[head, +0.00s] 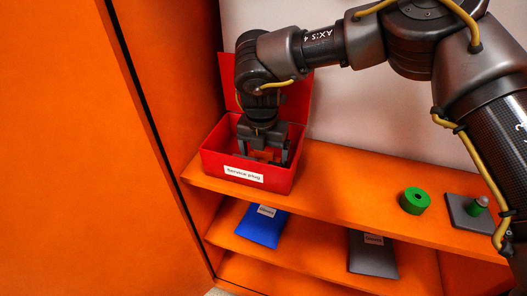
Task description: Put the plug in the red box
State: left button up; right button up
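The red box (219,163) stands on the orange shelf at the left, its lid (300,98) raised at the back. A white label on its front reads "Service plug". My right gripper (265,156) points down into the box. Its fingers are spread apart, and I see nothing clearly held between them. The box floor is mostly hidden by the front wall and the gripper, so I cannot tell whether a plug lies inside. My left gripper is not in view.
A blue labelled pouch (262,228) and a grey one (372,258) lie on the shelf below. An orange panel (80,150) stands at left.

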jog(key=shift+o, duration=1)
jog(key=shift+r, duration=0.15)
jog(key=shift+r, duration=0.2)
notch_tip(320, 180, up, 12)
jog(key=s, duration=0.1)
jog(key=shift+s+a+f, duration=0.2)
jog(key=shift+a, duration=0.05)
